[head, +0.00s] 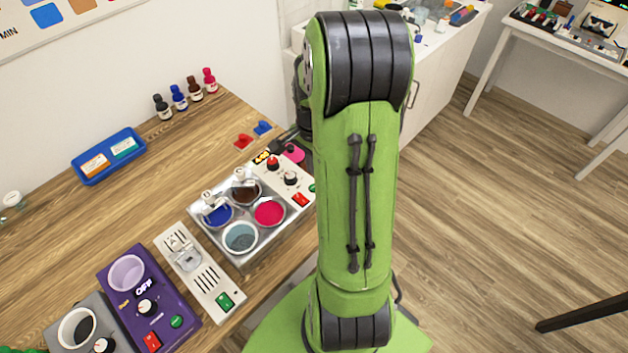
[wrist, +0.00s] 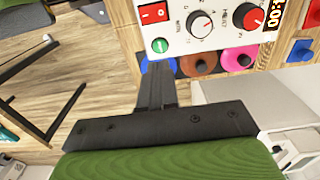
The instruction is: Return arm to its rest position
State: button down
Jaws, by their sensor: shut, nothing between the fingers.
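My green arm with black joints stands upright in the middle of the head view, folded beside the table's right edge. My gripper (wrist: 158,70) shows in the wrist view as dark fingers closed together with nothing between them. Its tips are close to the lower edge of a white control panel (wrist: 185,42) in that picture; I cannot tell whether they touch. In the head view the gripper is hidden.
The wooden table (head: 90,215) holds a metal bath with several dye cups (head: 240,237), a purple device (head: 150,300), a blue tray (head: 84,177) and small bottles (head: 179,97). A white cabinet (head: 440,70) stands behind my arm. Open floor (head: 490,200) lies to the right.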

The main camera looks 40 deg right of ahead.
jog(key=shift+r+p, duration=0.3)
jog(key=shift+r, duration=0.4)
jog(key=a+r+n+t+h, duration=0.1)
jog(key=a+r+n+t, duration=0.1)
jog(key=a+r+n, duration=0.5)
jog(key=s+a+r+n+t, duration=0.1)
jog(key=s+a+r+n, duration=0.3)
jog(key=s+a+n, duration=0.1)
jog(key=s+a+r+n+t+y, duration=0.1)
jog(key=s+a+r+n, duration=0.3)
jog(key=a, duration=0.4)
jog(key=shift+s+r+n+t, duration=0.2)
jog(key=shift+s+n+t, duration=0.6)
jog(key=shift+s, duration=0.25)
dwell(4.2)
